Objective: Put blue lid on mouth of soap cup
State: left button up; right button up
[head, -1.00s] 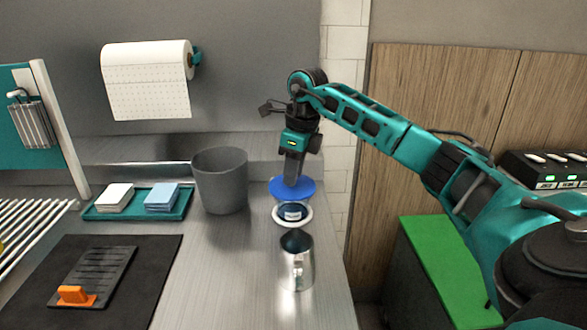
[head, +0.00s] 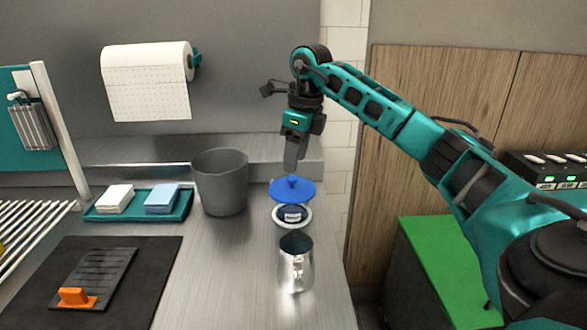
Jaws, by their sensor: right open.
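My right gripper (head: 292,170) points down just above the lid's knob, open and apart from the lid or nearly so. My left gripper is not in view.
A metal pitcher (head: 296,264) stands in front of the cup. A grey bin (head: 221,182) stands to its left. A teal tray (head: 130,214) holds stacked cloths. A black mat (head: 140,270) with a slicer lies at front left.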

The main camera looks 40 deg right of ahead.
notch_tip(320, 180, up, 8)
jog(key=s, duration=0.1)
jog(key=shift+d+p, duration=0.25)
jog(key=shift+p, duration=0.1)
jog(key=shift+f, duration=0.1)
